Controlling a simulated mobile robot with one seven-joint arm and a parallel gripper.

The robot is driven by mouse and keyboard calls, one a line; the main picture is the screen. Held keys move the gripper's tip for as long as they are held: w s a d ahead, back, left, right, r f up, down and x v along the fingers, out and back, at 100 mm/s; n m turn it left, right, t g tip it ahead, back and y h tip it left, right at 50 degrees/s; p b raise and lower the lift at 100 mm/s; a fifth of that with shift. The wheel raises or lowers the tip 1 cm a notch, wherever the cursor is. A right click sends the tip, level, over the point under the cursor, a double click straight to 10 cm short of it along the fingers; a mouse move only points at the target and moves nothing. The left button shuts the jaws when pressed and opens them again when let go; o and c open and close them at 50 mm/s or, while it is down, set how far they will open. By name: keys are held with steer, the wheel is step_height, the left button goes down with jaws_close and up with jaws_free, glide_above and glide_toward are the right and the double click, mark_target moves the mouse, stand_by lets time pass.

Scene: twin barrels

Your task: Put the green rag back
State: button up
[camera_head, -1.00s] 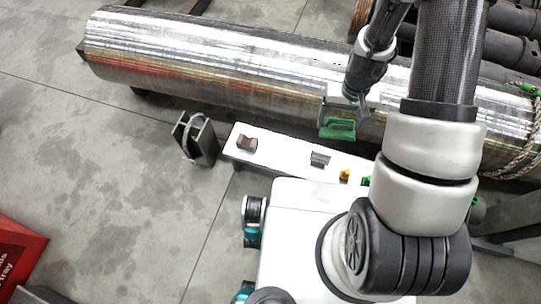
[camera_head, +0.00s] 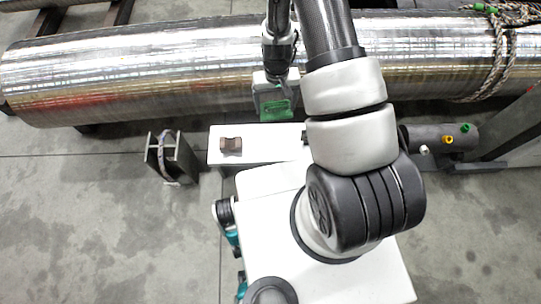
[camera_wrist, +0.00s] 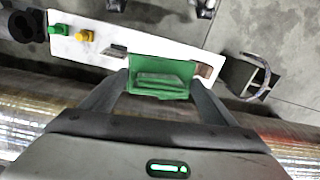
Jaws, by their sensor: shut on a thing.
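The green rag (camera_head: 277,108) looks like a stiff green piece with a raised ridge across its face. My gripper (camera_head: 274,98) is shut on it and holds it above the white bench, in front of the big metal cylinder. In the wrist view the green rag (camera_wrist: 162,86) sits between the two fingers of my gripper (camera_wrist: 161,78), one finger at each side. The rag covers part of the bench there.
The white bench (camera_head: 265,155) bears a brown block (camera_head: 231,144); the wrist view adds a grey piece (camera_wrist: 117,50), a yellow piece (camera_wrist: 84,36) and a small green piece (camera_wrist: 57,28). A metal stand (camera_head: 170,158) is left of it. The cylinder (camera_head: 150,72) lies behind.

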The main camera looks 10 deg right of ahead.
steer(key=shift+m, duration=0.7)
steer(key=f+b, duration=0.4)
steer(key=f, duration=0.6)
steer(key=w+f+b, duration=0.1)
steer(key=f+b, duration=0.4)
steer(key=f, duration=0.6)
steer(key=w+f+b, duration=0.1)
steer(key=f+b, duration=0.4)
steer(key=f, duration=0.6)
steer(key=shift+w, duration=0.15)
steer(key=shift+f+b, duration=0.7)
steer(key=shift+f, duration=1.55)
steer(key=o, duration=0.9)
steer(key=shift+f, duration=0.1)
